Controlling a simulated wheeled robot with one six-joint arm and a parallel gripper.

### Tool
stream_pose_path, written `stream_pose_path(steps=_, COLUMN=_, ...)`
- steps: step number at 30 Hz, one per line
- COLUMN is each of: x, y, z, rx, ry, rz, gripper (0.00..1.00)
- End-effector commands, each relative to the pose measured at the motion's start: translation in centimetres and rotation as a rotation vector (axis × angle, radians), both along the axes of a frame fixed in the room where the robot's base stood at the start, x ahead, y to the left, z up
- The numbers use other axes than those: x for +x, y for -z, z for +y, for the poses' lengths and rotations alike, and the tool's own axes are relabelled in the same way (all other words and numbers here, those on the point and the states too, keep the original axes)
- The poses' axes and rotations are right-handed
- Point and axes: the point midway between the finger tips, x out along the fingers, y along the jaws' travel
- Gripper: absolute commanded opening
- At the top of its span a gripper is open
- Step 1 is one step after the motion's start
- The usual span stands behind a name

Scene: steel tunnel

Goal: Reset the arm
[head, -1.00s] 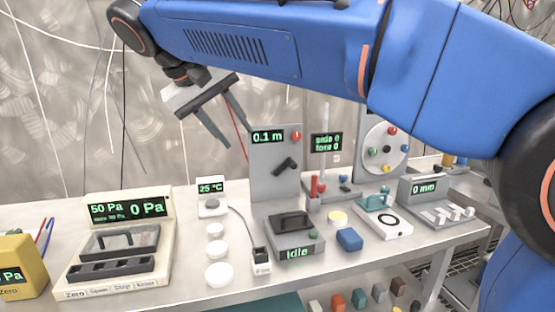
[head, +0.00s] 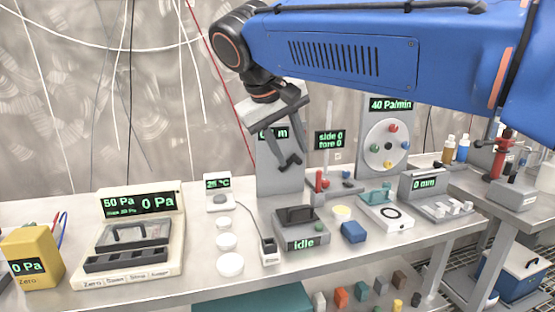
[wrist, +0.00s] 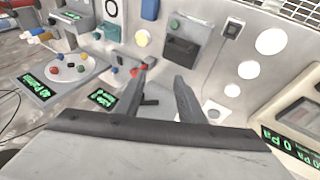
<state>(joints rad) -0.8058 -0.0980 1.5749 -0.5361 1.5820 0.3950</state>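My arm's blue link (head: 350,55) reaches across the top of the head view. My gripper (head: 283,143) hangs from its dark wrist, pointing down in front of the grey 0.1 m panel (head: 280,178) and covering part of its display. In the wrist view my gripper (wrist: 163,78) shows two grey fingers with a gap between them. It is open and nothing is held. The fingers point toward the bench top, and I cannot tell how far they are from the panel's dark lever (head: 290,161).
The bench (head: 195,268) carries a pressure gauge (head: 135,245), a yellow box (head: 33,258), white discs (head: 230,264), an idle device (head: 301,229), a blue block (head: 353,231) and a dial panel (head: 387,145). Cables hang behind. A side table with a red stand (head: 499,150) is right.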

Motion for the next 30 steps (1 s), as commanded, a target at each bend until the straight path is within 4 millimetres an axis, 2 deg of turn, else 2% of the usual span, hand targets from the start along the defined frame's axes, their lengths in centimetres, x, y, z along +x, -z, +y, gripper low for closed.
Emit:
stream_pose_path(steps=1, x=-0.3, y=0.7, z=-2.3, rx=0.015, ry=0.013, rz=0.01, gripper=0.36)
stream_pose_path(steps=6, x=-2.1, y=4.2, z=-8.6, rx=0.077, ry=0.034, rz=0.047, gripper=0.36)
stream_pose_path(steps=15, x=-7.5, y=11.3, z=-17.5, rx=0.204, ry=0.09, rz=0.074, gripper=0.36)
stream_pose_path(steps=24, x=-14.2, y=19.4, z=-23.4, rx=0.334, ry=0.172, rz=0.05, gripper=0.36)
stream_pose_path(steps=30, x=-18.4, y=24.8, z=-25.4, rx=0.412, ry=0.233, rz=0.009, gripper=0.36)
